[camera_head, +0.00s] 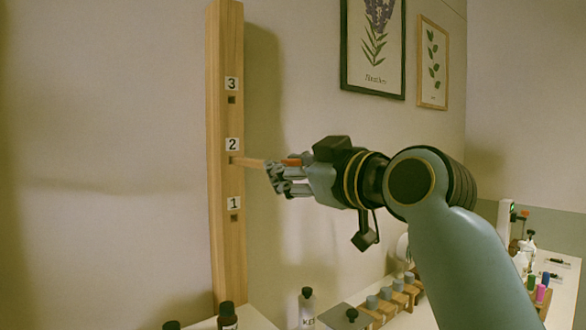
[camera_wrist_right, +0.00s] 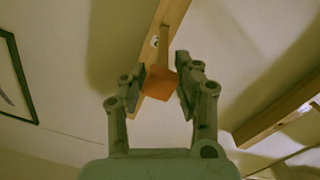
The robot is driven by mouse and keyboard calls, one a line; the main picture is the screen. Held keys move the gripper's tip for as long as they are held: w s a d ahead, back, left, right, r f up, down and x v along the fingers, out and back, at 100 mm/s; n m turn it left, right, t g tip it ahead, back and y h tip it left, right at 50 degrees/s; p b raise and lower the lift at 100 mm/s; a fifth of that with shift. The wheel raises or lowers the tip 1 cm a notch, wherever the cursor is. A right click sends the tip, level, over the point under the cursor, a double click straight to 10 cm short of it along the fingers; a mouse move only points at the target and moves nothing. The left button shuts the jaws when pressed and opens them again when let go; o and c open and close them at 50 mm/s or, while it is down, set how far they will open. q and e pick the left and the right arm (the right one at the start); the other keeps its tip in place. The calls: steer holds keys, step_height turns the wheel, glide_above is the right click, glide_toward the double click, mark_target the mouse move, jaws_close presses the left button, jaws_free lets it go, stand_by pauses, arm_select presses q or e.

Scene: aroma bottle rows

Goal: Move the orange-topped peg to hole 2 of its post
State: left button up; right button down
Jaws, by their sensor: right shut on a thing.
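The wooden post (camera_head: 226,250) stands upright at left centre, with square holes labelled 1, 2 and 3 from bottom to top. The orange-topped peg (camera_head: 250,162) lies about level, its wooden end meeting the post at hole 2. I cannot tell how deep the end is in the hole. My right gripper (camera_head: 280,174) is to the right of the post, shut on the peg near its orange top. In the right wrist view the orange top (camera_wrist_right: 160,84) sits between the fingers, and the wooden shaft points to the post (camera_wrist_right: 166,22). My left gripper is not in view.
Below are dark-capped bottles (camera_head: 228,316), a labelled bottle (camera_head: 306,307) and a wooden rack (camera_head: 397,297) with several grey-topped pieces. Coloured items (camera_head: 541,292) stand at the right. Framed pictures (camera_head: 373,45) hang on the wall. The space left of the post is clear.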

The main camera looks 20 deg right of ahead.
steer(key=shift+x, duration=2.6)
steer(key=c, duration=0.9)
jaws_free()
steer(key=shift+a, duration=0.15)
steer(key=shift+s, duration=0.1)
steer(key=v, duration=1.2)
